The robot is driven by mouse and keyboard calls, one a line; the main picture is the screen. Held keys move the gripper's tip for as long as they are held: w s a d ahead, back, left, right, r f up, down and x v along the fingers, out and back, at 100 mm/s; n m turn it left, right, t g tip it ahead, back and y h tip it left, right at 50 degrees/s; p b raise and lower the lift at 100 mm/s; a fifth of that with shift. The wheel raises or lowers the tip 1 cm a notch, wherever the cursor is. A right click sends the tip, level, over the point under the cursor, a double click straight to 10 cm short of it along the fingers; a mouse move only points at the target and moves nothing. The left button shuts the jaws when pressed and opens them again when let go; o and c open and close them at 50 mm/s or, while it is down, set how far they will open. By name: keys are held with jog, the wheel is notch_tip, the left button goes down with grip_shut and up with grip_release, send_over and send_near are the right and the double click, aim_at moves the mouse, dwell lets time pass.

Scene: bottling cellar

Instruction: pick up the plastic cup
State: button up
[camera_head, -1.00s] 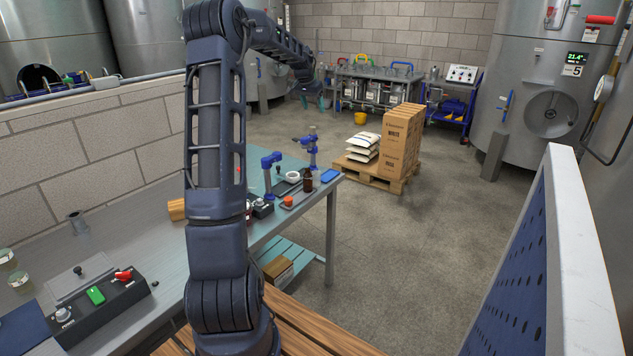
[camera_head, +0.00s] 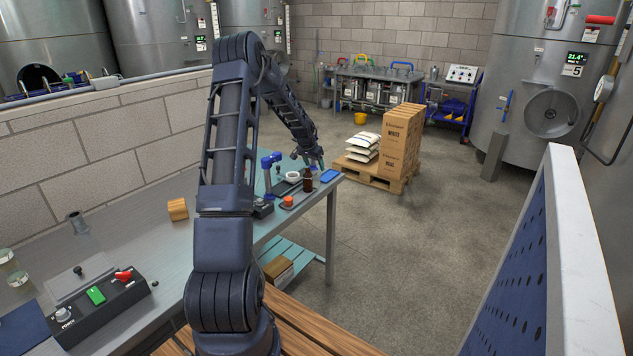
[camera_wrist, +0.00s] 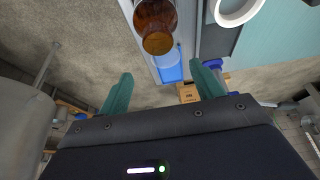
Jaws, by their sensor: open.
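No thing in view is surely the plastic cup. Two clear cup-like vessels, one behind (camera_head: 6,258) and one in front (camera_head: 18,281), stand at the bench's left edge; I cannot tell their material. My gripper (camera_wrist: 161,73) is open and empty, its teal fingers apart. In the head view it hangs over the bench's far right end, partly hidden by my arm. A brown bottle (camera_wrist: 156,20) shows ahead of the fingers in the wrist view, apart from them. It stands upright on the bench in the head view (camera_head: 308,183).
Near the bottle are a white ring (camera_head: 292,176), a blue flat piece (camera_head: 329,176), an orange-red item (camera_head: 287,201) and a blue stand (camera_head: 268,172). A control box (camera_head: 97,308), a grey cylinder (camera_head: 77,223) and a wooden block (camera_head: 177,209) are farther left.

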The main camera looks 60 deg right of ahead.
aim_at(317, 176)
jog(key=x, duration=0.3)
jog(key=shift+d+f, duration=0.1)
jog(key=shift+f, duration=0.25)
jog(key=shift+w+x, duration=0.2)
jog(key=shift+x, duration=1.2)
jog(key=shift+w+x, duration=0.2)
jog(key=shift+x, duration=1.2)
jog(key=shift+d, duration=0.1)
jog(key=c, duration=1.1)
